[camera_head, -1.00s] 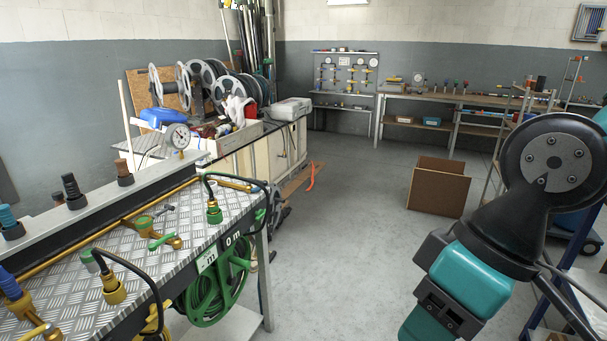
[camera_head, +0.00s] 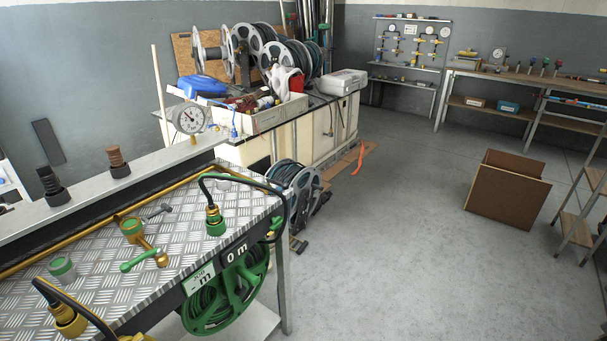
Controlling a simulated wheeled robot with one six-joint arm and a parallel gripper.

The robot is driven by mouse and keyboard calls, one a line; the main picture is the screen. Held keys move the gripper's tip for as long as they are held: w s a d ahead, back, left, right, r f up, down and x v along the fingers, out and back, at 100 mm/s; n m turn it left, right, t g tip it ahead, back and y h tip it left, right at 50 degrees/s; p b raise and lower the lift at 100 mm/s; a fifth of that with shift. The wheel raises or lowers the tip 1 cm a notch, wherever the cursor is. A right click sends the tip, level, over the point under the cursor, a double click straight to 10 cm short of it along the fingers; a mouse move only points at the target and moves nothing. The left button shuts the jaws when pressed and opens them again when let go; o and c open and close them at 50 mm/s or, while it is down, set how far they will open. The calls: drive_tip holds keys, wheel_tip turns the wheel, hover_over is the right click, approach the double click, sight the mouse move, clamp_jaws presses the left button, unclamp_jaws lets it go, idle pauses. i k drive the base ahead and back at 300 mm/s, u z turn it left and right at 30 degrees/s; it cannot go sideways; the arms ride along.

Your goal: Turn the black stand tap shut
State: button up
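No stand tap with a plainly black handle can be made out. On the tread-plate bench top (camera_head: 100,272) stands a brass tap (camera_head: 158,256) with a green lever pointing left. Behind it is a brass fitting with a green cap (camera_head: 131,229), and a small dark grey lever (camera_head: 157,212) lies beside it. A black ribbed upright piece (camera_head: 50,181) and a brown one (camera_head: 117,161) stand on the grey rail; I cannot tell whether either is a tap. My gripper is not in view.
A green-and-brass connector (camera_head: 214,216) carries a looping black hose. A green hose reel (camera_head: 228,290) hangs under the bench's front edge. A gauge (camera_head: 189,118) stands behind. A cardboard box (camera_head: 507,188) sits on the floor; the grey floor between is clear.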

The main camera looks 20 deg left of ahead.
sight(285, 186)
drive_tip(key=u, duration=0.35)
drive_tip(key=i, duration=0.9)
drive_tip(key=u, duration=0.5)
